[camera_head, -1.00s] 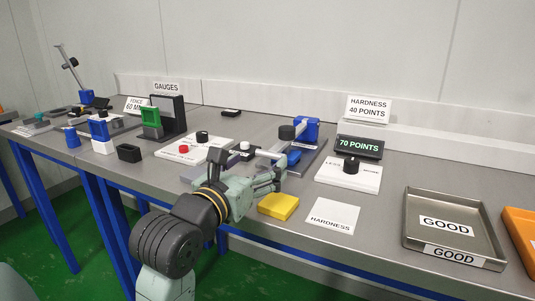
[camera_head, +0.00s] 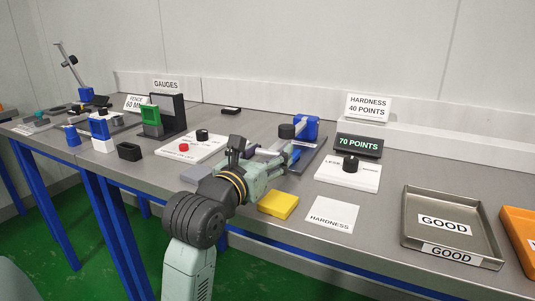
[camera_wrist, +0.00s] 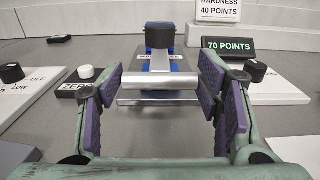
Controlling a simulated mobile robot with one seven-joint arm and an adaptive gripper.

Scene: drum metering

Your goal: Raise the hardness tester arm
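The hardness tester is a blue block (camera_head: 308,128) on a dark base plate, with a black cylinder (camera_head: 287,131) on its arm. In the wrist view the arm (camera_wrist: 160,62) runs from the black and blue head (camera_wrist: 160,36) toward me and ends in a silver crossbar (camera_wrist: 160,81). The arm lies low, roughly level. My gripper (camera_wrist: 161,84) is open, with one purple-padded finger at each end of the crossbar. I cannot tell whether the pads touch it. In the head view my gripper (camera_head: 283,163) partly hides the crossbar and the base.
A dial box (camera_head: 347,174) and a display reading 70 POINTS (camera_head: 359,146) stand to the right. A yellow block (camera_head: 278,205) and a HARDNESS card (camera_head: 332,215) lie near the front edge.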

